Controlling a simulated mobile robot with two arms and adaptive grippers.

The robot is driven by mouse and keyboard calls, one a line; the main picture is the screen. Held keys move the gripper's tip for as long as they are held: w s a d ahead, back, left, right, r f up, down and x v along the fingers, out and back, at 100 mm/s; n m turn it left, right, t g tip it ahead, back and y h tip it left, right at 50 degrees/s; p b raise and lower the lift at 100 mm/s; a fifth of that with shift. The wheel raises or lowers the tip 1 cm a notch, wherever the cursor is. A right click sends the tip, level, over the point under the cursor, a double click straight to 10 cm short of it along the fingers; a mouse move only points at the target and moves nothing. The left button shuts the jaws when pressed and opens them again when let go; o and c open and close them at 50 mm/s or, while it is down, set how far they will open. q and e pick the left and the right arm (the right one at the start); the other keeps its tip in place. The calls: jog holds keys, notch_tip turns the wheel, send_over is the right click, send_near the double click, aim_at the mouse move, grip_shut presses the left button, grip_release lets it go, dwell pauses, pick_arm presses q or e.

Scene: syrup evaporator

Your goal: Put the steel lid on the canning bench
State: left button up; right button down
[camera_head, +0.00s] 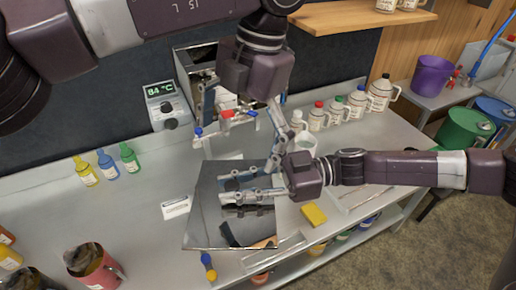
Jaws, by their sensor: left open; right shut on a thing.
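The steel lid (207,215) is a dark, mirror-like square sheet over the front middle of the grey canning bench (130,200). My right gripper (228,190) reaches in from the right, over the lid, and is shut on it around a small dark knob. The fingers partly hide the knob. I cannot tell whether the lid rests on the bench or hangs just above it.
A temperature display (160,92) reads 84 °C. Small coloured bottles (107,161) stand left, white jugs (357,101) at back right. The left-middle bench is mostly clear.

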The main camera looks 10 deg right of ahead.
aim_at(237, 183)
pick_arm(q)
jog(key=s+d+n+t+y, duration=0.1)
jog(key=s+d+n+t, duration=0.15)
jog(key=n, duration=1.45)
jog(key=x, duration=1.2)
jog(key=shift+s+d+f, duration=0.15)
jog(key=shift+c, duration=0.6)
jog(key=c, duration=1.3)
jog(key=shift+s, duration=0.15)
jog(key=c, duration=0.4)
jog(key=o, duration=1.8)
jog(key=shift+s+d, duration=0.1)
jog(key=shift+d, duration=0.05)
